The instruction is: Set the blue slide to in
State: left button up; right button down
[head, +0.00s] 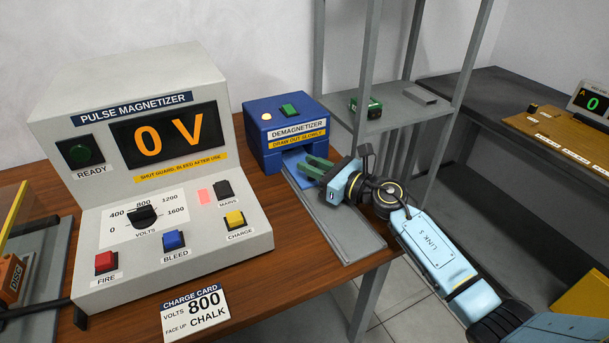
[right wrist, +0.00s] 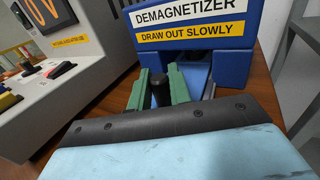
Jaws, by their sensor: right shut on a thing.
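The blue demagnetizer (head: 262,142) stands on the wooden bench with a low opening at its front. The blue slide (head: 298,176) lies at that opening on a grey track (head: 350,240); part of it shows just outside the mouth. My right gripper (head: 314,167) reaches in from the right, low in front of the opening. In the right wrist view its green fingers are shut on the slide's black knob (right wrist: 160,92), close to the demagnetizer's front. The slide's blue top (right wrist: 196,76) shows right of the fingers; the gripper hides the rest. My left gripper is out of view.
The pulse magnetizer (head: 150,180) stands left of the demagnetizer, its display reading 0 V. A charge card (head: 195,310) lies at the bench's front. A grey shelf rack (head: 372,120) stands behind my right arm. The track's near end is clear.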

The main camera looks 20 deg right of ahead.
jog(key=shift+w, duration=0.1)
jog(key=c, duration=1.3)
grip_release()
jog(key=shift+s+d, duration=0.2)
jog(key=shift+s, duration=0.05)
jog(key=v, duration=0.6)
jog(key=shift+s+d, duration=0.15)
jog(key=shift+s, duration=0.2)
jog(key=v, duration=0.5)
jog(key=shift+d+f, duration=0.1)
jog(key=shift+s+d, duration=0.2)
jog(key=shift+s, duration=0.2)
